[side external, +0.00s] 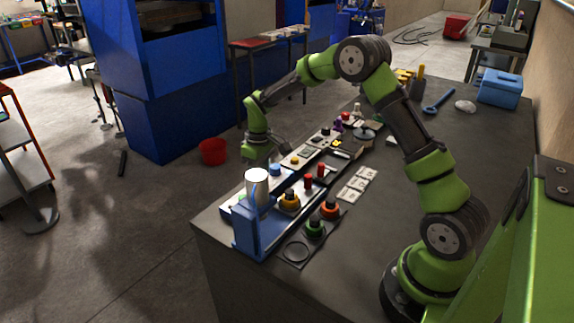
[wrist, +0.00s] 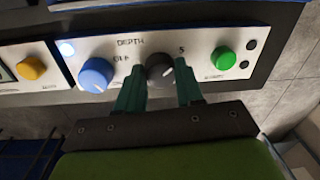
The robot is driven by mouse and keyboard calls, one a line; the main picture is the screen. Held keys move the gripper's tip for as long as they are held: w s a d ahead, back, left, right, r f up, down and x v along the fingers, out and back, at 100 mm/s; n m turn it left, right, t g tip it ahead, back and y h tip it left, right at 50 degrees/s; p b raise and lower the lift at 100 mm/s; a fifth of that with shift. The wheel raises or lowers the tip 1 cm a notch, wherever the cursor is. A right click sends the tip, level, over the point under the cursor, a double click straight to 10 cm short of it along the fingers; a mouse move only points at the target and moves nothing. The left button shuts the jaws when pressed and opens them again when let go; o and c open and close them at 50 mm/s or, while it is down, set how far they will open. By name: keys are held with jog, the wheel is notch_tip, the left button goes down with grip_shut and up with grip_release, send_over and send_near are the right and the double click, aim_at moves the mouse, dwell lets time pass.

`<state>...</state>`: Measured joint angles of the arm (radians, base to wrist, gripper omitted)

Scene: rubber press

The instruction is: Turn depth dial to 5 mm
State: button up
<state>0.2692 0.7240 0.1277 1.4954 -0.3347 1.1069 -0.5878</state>
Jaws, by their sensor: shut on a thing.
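The depth dial (wrist: 158,65) is a dark round knob on a pale panel in the wrist view, with "DEPTH" printed above it, "OFF" to its left and "5" at its upper right. A small pale mark shows on its face, towards the right; its exact setting is hard to read. My gripper (wrist: 161,76) has its two green fingers on either side of the knob, shut on it. In the side external view my gripper (side external: 271,152) is low over the far side of the panel row, and the dial cannot be made out there.
A large blue knob (wrist: 96,75) sits close left of the dial and a green button (wrist: 223,59) to the right. A yellow button (wrist: 31,67) is further left. On the workbench (side external: 420,150), a white cylinder (side external: 257,188) on a blue stand is near the front.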

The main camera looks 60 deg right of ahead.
jog(key=shift+r+n, duration=0.1)
jog(key=shift+n, duration=0.3)
jog(key=o, duration=1)
jog(key=shift+o, duration=0.2)
notch_tip(320, 180, up, 17)
jog(key=d, duration=0.1)
jog(key=shift+w, duration=0.2)
jog(key=s+a+r+m+t, duration=0.1)
jog(key=s+a, duration=0.3)
jog(key=s, duration=0.4)
jog(key=s+a+r+m+t+y, duration=0.1)
jog(key=s+a+m+t, duration=0.2)
jog(key=s, duration=0.5)
jog(key=s+a+r+m+t, duration=0.1)
jog(key=s+a+m+t, duration=0.1)
jog(key=s+a, duration=0.3)
jog(key=s+t, duration=0.1)
jog(key=s, duration=0.2)
jog(key=shift+s+r, duration=0.3)
jog(key=shift+s, duration=0.1)
